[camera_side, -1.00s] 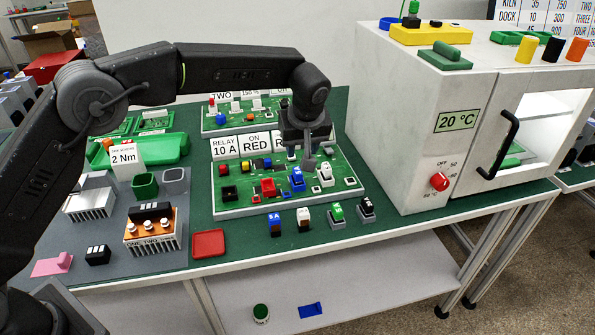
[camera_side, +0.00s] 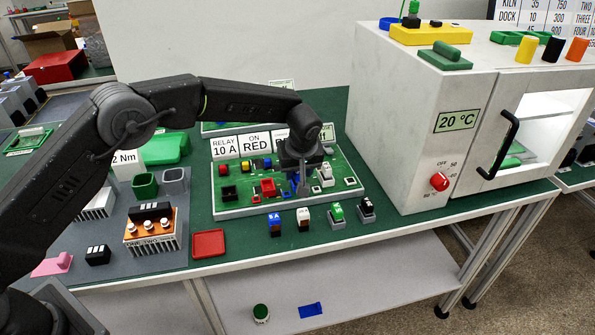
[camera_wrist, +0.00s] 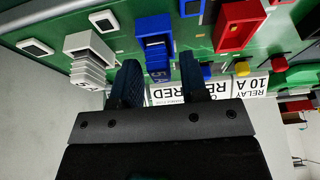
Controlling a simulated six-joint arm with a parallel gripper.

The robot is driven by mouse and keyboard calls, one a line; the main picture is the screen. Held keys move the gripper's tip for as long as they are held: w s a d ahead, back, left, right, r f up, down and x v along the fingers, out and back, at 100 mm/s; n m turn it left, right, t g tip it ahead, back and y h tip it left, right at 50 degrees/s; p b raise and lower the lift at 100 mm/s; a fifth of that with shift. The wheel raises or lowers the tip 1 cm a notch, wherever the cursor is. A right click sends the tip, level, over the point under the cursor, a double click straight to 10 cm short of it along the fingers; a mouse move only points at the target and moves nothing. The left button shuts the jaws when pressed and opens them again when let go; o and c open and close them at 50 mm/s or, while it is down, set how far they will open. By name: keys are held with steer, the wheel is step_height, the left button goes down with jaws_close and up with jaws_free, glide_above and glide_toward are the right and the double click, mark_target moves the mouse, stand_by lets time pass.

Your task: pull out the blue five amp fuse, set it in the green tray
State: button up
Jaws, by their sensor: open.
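The blue five amp fuse (camera_wrist: 155,42), marked 5A, stands in the green circuit board (camera_side: 235,205). In the wrist view it lies just ahead of and between the fingertips of my gripper (camera_wrist: 158,68). My gripper is open and does not clasp it. In the side view my gripper (camera_side: 301,188) hangs low over the board and partly hides the fuse. A green bin (camera_side: 145,186) stands on the grey mat at left. A larger green tray (camera_side: 165,148) lies behind it, partly hidden by my arm.
A white fuse (camera_side: 325,175) stands right of my gripper, and a red block (camera_side: 268,187) left of it. A loose blue fuse (camera_side: 275,224) and several others line the table front. A red tray (camera_side: 208,243) lies front left. The white oven (camera_side: 420,110) stands close on the right.

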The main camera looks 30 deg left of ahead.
jaws_close()
stand_by(0.8)
steer(key=shift+r, duration=0.15)
steer(key=shift+r, duration=0.4)
steer(key=shift+r, duration=0.2)
steer(key=shift+r, duration=0.7)
steer(key=shift+r, duration=0.25)
